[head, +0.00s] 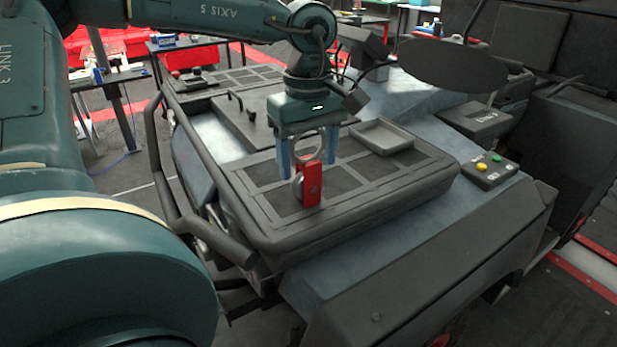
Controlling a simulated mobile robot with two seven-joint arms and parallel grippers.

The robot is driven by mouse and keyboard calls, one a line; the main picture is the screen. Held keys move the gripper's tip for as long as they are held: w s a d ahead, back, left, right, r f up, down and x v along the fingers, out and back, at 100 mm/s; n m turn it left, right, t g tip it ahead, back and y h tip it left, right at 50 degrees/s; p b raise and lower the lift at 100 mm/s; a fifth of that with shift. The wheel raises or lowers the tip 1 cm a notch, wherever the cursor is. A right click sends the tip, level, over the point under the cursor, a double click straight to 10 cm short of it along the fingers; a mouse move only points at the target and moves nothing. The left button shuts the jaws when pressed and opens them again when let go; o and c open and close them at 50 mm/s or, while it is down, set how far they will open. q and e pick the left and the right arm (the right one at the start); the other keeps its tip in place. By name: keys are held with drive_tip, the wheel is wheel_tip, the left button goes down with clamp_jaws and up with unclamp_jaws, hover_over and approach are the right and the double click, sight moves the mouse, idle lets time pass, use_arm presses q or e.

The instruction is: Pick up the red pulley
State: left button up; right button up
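The red pulley (312,184) stands upright on the black sectioned tray top (268,176) of the grey-blue machine. It has a red body, a grey wheel at its left side and a pale metal ring at its top. My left gripper (309,166) points down over it from above. Its two blue-grey fingers are wide apart, one on each side of the ring, and gaps seem to show between them and the ring. Contact cannot be made out clearly. My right gripper is not in view.
A small grey open tray (381,137) lies just right of the gripper. A button box (489,171) with yellow and green buttons sits further right. Black tubular rails (157,165) run along the machine's left side. A second sectioned tray (235,78) lies behind.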

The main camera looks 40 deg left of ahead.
use_arm(q)
drive_tip(key=c, duration=0.9)
drive_tip(key=shift+r, duration=0.1)
